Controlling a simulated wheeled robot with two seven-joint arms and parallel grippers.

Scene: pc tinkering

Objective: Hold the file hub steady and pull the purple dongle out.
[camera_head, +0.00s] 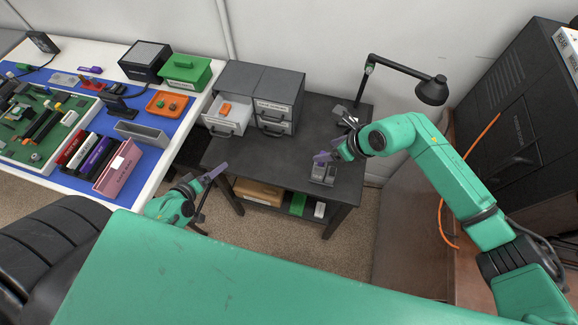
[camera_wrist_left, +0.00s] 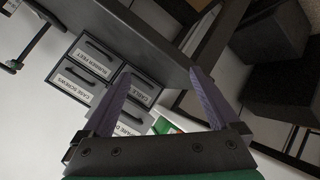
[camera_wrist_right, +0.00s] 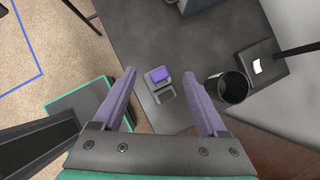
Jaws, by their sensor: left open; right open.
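The grey file hub (camera_head: 321,179) stands on the dark side table near its front right. The right wrist view shows the hub (camera_wrist_right: 165,96) between and beyond my fingers, with the purple dongle (camera_wrist_right: 158,74) seated in its top. My right gripper (camera_head: 322,157) is open and empty, above and apart from the hub. In the head view its fingers overlap the hub area, so the dongle is hard to make out there. My left gripper (camera_head: 218,171) is open and empty, left of the table's front edge and away from the hub. The left wrist view shows no hub.
A drawer cabinet (camera_head: 265,88) stands at the table's back left, one drawer open. A black desk lamp (camera_head: 432,91) stands at the back right. A dark cup (camera_wrist_right: 231,88) is right of the hub in the right wrist view. The table (camera_head: 262,160) is clear left of the hub.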

